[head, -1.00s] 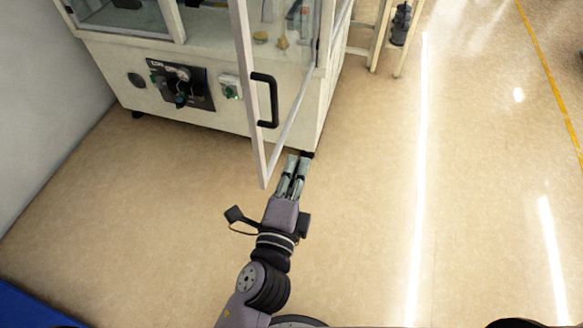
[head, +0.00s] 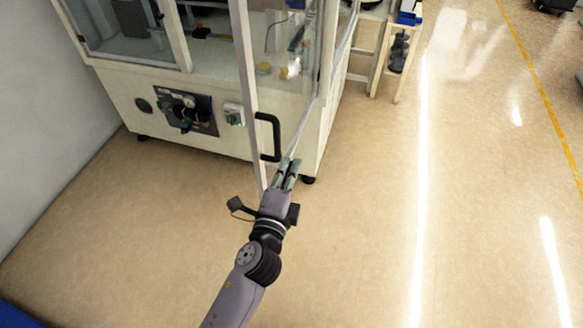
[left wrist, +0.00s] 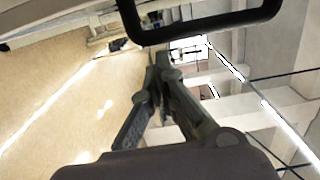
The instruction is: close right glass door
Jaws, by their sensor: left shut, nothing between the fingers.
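The right glass door (head: 249,90) of the white machine stands swung open toward me in the head view. Its black handle (head: 275,137) is on the door's frame and also crosses the top of the left wrist view (left wrist: 205,28). My left gripper (head: 290,164) is shut and empty, just below the handle and close to the door's lower edge. In the left wrist view its fingers (left wrist: 160,75) meet below the handle. I cannot tell whether it touches the door. My right gripper is not in view.
A stand with dark parts (head: 399,50) is at the back right. The floor (head: 370,220) is clear in front and to the right.

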